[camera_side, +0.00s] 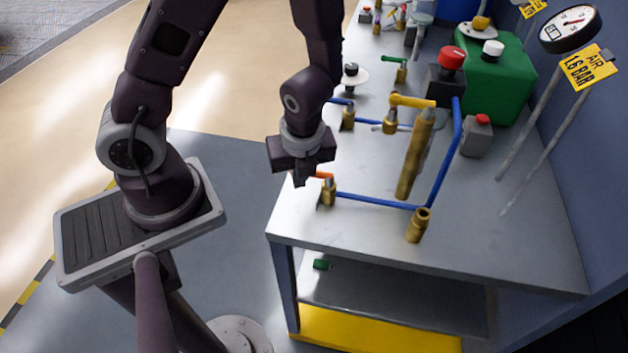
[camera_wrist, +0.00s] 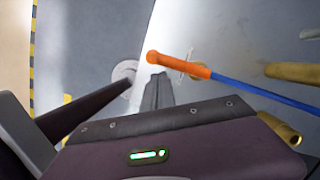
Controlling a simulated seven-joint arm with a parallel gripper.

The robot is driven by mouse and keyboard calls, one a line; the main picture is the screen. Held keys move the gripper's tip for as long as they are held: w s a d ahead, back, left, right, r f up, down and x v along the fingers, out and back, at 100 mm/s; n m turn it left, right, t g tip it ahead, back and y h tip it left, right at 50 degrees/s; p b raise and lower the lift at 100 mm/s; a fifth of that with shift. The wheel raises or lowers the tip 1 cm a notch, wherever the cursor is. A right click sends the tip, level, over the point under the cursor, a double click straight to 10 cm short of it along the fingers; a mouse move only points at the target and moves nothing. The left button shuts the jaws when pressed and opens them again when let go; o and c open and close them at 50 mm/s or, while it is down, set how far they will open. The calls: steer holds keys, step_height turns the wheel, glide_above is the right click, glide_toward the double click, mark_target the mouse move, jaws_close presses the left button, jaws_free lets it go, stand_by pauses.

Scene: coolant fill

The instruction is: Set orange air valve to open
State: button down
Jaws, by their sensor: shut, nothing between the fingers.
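The orange air valve handle (camera_wrist: 180,66) lies roughly in line with the blue pipe (camera_wrist: 265,93) in the wrist view. Its rounded free end points left, toward the bench edge. In the side view the orange handle (camera_side: 324,175) sits on top of a small brass valve body (camera_side: 328,192) at the bench's near left edge. My gripper (camera_side: 299,180) is shut and empty, just left of the handle and partly in front of it. In the wrist view my gripper's fingers (camera_wrist: 158,84) are together just below the handle's free end. I cannot tell whether they touch it.
A yellow-handled valve (camera_side: 411,101) and a green-handled valve (camera_side: 397,62) stand farther back on the bench. A thick brass cylinder (camera_side: 412,160) and a blue pipe frame rise to the right. A pressure gauge (camera_side: 571,29) stands at right.

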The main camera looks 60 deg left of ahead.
steer(key=shift+s+d+f, duration=0.2)
steer(key=shift+s+d, duration=0.4)
steer(key=shift+s+d+f, duration=0.15)
steer(key=shift+s+d, duration=0.4)
steer(key=s+r+n+t+h, duration=0.1)
steer(key=s+r+n+t, duration=0.1)
steer(key=r+n, duration=0.8)
steer(key=s+r+n+t+h, duration=0.1)
steer(key=s+r+n, duration=0.3)
steer(key=r+n, duration=0.7)
steer(key=shift+s+d+r+t+h, duration=0.35)
steer(key=shift+r+t, duration=0.55)
steer(key=shift+r, duration=1.15)
steer(key=shift+w+a, duration=0.1)
